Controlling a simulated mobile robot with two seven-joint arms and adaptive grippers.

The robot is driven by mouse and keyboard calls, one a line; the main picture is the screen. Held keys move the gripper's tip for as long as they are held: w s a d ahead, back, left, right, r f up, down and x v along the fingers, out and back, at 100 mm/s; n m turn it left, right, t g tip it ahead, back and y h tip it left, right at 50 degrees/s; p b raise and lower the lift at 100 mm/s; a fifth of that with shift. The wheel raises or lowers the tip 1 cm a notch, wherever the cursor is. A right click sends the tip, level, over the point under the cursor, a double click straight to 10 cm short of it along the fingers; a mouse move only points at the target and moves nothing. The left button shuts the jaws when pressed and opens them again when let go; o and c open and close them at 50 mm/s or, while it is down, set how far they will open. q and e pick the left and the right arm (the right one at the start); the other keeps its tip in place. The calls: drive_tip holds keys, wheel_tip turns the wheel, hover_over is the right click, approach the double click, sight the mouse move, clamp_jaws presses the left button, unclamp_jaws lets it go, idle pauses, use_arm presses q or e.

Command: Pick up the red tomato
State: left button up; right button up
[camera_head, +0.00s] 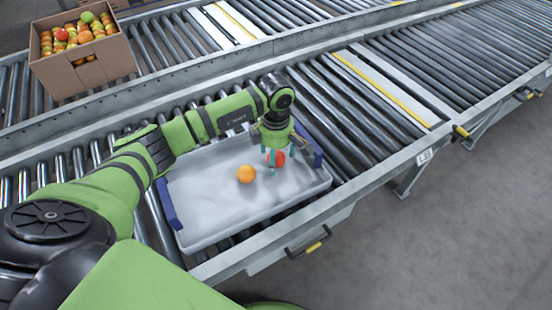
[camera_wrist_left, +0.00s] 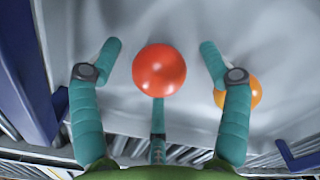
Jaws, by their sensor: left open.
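The red tomato (camera_head: 277,158) lies in the white tray towards its right side, partly hidden behind my fingers in the head view. In the wrist view the red tomato (camera_wrist_left: 159,70) is whole and sits between my spread fingers. My left gripper (camera_head: 272,160) points down over it, open, with teal fingers around the tomato. In the wrist view my left gripper (camera_wrist_left: 158,60) shows two side fingers apart from the tomato and a third finger just below it; whether that one touches it I cannot tell. My right gripper is not in view.
An orange tomato (camera_head: 246,174) lies in the tray to the left of the red one; in the wrist view the orange tomato (camera_wrist_left: 240,92) is partly behind a finger. The white tray (camera_head: 205,232) has blue end handles and rests on a roller conveyor. A cardboard box (camera_head: 90,72) of tomatoes stands behind.

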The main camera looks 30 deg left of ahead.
use_arm(q)
drive_tip(key=shift+f, duration=0.25)
drive_tip(key=c, duration=0.9)
drive_tip(key=shift+r, duration=0.15)
